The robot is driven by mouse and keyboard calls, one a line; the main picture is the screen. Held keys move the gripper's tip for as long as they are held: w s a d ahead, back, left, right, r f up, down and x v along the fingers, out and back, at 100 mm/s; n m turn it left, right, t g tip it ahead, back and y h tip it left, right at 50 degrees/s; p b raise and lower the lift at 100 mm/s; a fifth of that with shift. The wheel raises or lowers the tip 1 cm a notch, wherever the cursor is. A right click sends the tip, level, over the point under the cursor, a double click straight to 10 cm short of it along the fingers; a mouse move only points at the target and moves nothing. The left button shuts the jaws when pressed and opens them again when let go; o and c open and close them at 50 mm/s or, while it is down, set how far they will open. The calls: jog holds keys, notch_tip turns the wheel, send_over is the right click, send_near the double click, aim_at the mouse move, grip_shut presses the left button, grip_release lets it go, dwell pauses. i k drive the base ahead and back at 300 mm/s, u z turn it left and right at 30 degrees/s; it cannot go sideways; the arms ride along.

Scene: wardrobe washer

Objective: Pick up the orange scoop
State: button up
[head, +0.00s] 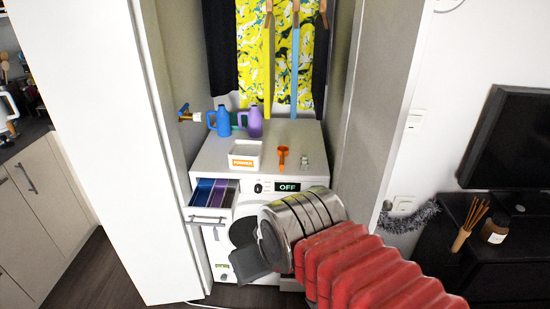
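The orange scoop (282,157) is on top of the white washing machine (215,158), to the right of a white box with an orange label (245,155). My gripper (248,252) is in front of the machine, below its control panel and clear of the scoop. Dark parts show at its end, but the fingers are not clear enough to tell open from shut. My arm hides part of the machine's front.
A small clear cup (304,164) stands just right of the scoop. Blue (220,121) and purple (253,121) bottles stand behind the box. The detergent drawer (212,200) is pulled out. Wardrobe walls flank the machine, and clothes (275,60) hang above.

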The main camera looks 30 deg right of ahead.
aim_at(282, 158)
jog(key=z, duration=0.05)
jog(key=i, duration=1.6)
